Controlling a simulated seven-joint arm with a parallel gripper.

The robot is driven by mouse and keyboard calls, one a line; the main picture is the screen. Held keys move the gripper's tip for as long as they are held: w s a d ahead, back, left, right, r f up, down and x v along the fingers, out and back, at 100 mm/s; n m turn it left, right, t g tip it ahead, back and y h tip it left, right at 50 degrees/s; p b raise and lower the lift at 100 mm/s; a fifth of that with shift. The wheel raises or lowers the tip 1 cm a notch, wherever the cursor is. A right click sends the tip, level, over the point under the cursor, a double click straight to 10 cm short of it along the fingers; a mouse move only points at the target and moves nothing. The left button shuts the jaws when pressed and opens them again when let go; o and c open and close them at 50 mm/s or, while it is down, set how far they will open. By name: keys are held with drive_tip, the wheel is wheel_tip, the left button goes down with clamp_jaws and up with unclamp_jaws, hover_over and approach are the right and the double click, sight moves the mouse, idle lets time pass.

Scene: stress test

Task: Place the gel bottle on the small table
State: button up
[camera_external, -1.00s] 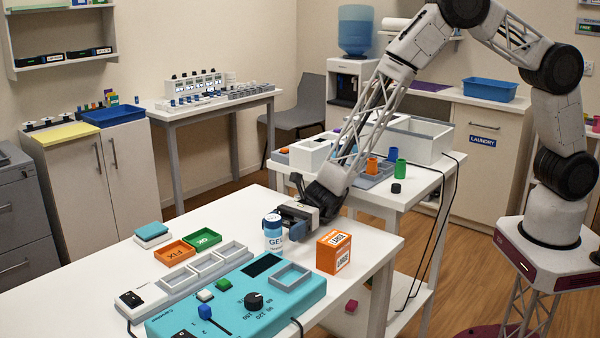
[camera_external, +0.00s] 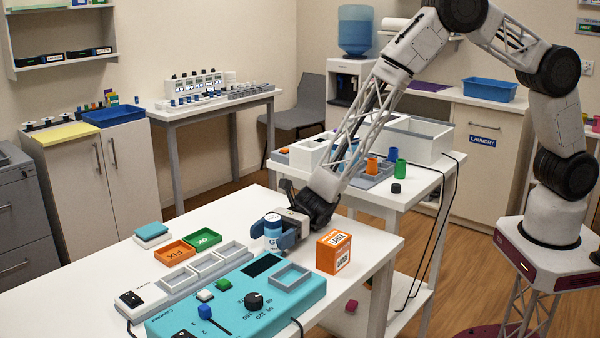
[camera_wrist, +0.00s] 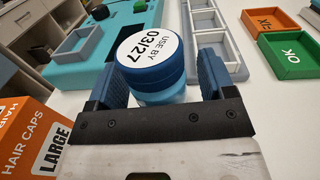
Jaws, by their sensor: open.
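The gel bottle (camera_external: 272,225), white and blue with a blue-rimmed cap, stands upright on the white front table (camera_external: 225,228). In the wrist view the gel bottle (camera_wrist: 150,52) shows its round lid reading "USE BY 03/27". My gripper (camera_external: 276,239) is low over the table at the bottle, with its blue fingers on either side of it. In the wrist view my gripper (camera_wrist: 160,82) is open around the bottle; I cannot tell whether a finger touches it. Fingers partly hide the bottle's lower part. I cannot tell which table is the small table.
An orange "LARGE" hair caps box (camera_external: 333,252) stands close to the right of my gripper. A teal control panel (camera_external: 225,303) and grey trays (camera_external: 207,265) lie in front. Orange (camera_external: 175,254) and green (camera_external: 202,241) trays lie left. Another white table (camera_external: 428,182) stands behind.

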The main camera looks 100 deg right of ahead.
drive_tip(key=shift+w+a, duration=0.2)
drive_tip(key=shift+a, duration=0.05)
idle(0.4)
drive_tip(key=c, duration=1.1)
drive_tip(key=shift+r, duration=0.15)
drive_tip(key=shift+c, duration=0.2)
drive_tip(key=shift+r, duration=4.9)
drive_tip(key=shift+w+r, duration=0.1)
drive_tip(key=shift+r, duration=0.05)
